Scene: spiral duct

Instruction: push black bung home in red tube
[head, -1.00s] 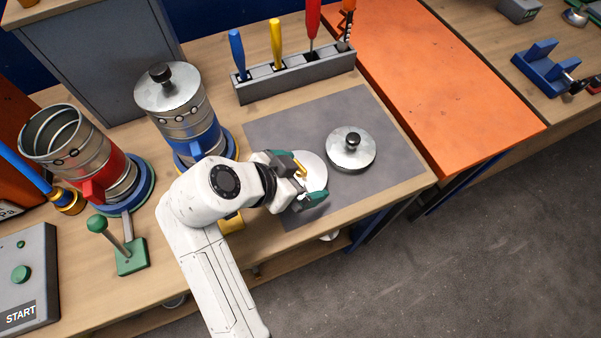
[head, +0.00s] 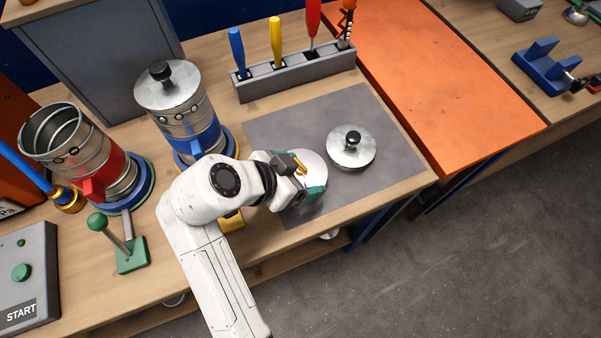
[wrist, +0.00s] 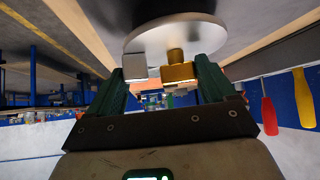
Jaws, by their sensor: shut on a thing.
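The red tube (head: 112,172), a metal cylinder with a red band, stands at the left with its top open and empty as far as I can see. A round metal bung with a black knob (head: 351,149) lies on the grey mat, apart from my gripper. My gripper (head: 300,177) is at another pale disc (head: 314,165) on the mat, left of the black-knobbed one. It is shut on that disc's brass knob (wrist: 178,70), which shows between the green fingers in the wrist view (wrist: 165,85). A grey block (wrist: 140,66) also shows against the disc.
A blue-banded tube (head: 200,130) carries a lid with a black knob. A tool rack (head: 297,76) with screwdrivers stands behind the grey mat (head: 385,115). A green lever (head: 120,245) stands in front of the red tube. An orange bench (head: 430,80) lies at right.

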